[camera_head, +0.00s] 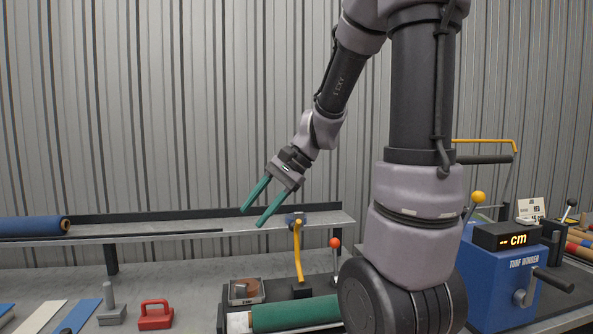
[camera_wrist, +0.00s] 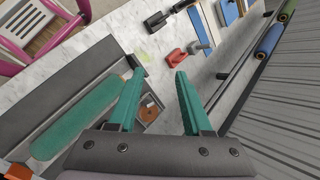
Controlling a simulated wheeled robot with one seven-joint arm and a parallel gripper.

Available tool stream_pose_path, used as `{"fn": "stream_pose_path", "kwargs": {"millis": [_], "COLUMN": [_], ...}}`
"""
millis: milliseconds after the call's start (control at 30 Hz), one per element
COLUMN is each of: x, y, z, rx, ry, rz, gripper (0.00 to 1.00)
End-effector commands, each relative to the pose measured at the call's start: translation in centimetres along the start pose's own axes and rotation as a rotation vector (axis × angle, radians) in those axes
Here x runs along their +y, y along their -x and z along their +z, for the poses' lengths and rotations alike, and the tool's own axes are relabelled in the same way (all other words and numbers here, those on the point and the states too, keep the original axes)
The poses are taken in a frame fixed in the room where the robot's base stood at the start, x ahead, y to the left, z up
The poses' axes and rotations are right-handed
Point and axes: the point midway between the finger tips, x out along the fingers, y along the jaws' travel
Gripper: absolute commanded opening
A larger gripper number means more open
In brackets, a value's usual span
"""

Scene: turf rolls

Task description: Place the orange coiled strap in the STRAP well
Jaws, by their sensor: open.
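My gripper (camera_head: 252,218) is open and empty, with two green fingers raised above the bench and pointing down to the left. In the wrist view its fingers (camera_wrist: 159,72) stand wide apart with nothing between them. A small grey-rimmed well (camera_head: 232,300) sits at the left end of the machine bed. A brown-orange item (camera_head: 247,288) lies in it, probably the coiled strap. In the wrist view this item (camera_wrist: 150,101) shows beside the left finger, partly hidden by it. I cannot read any STRAP label.
A green turf roll (camera_head: 295,314) lies in front of the well. A yellow curved arm (camera_head: 298,250) and red-knobbed lever (camera_head: 335,255) stand to its right. A red-handled tool (camera_head: 155,316) and grey tool (camera_head: 110,308) lie left. A blue winder (camera_head: 500,285) stands right.

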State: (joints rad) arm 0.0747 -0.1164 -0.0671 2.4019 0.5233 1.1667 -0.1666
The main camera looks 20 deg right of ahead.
Motion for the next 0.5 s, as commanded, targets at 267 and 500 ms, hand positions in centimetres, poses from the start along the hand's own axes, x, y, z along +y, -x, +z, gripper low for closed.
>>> {"fn": "stream_pose_path", "kwargs": {"millis": [267,500], "x": [2.1,3.3], "y": [6.2,10.6], "z": [3.9,5.6], "rx": [0.303,0.548], "ry": [0.351,0.567], "rz": [0.089,0.132], "gripper": [0.5,0.5]}}
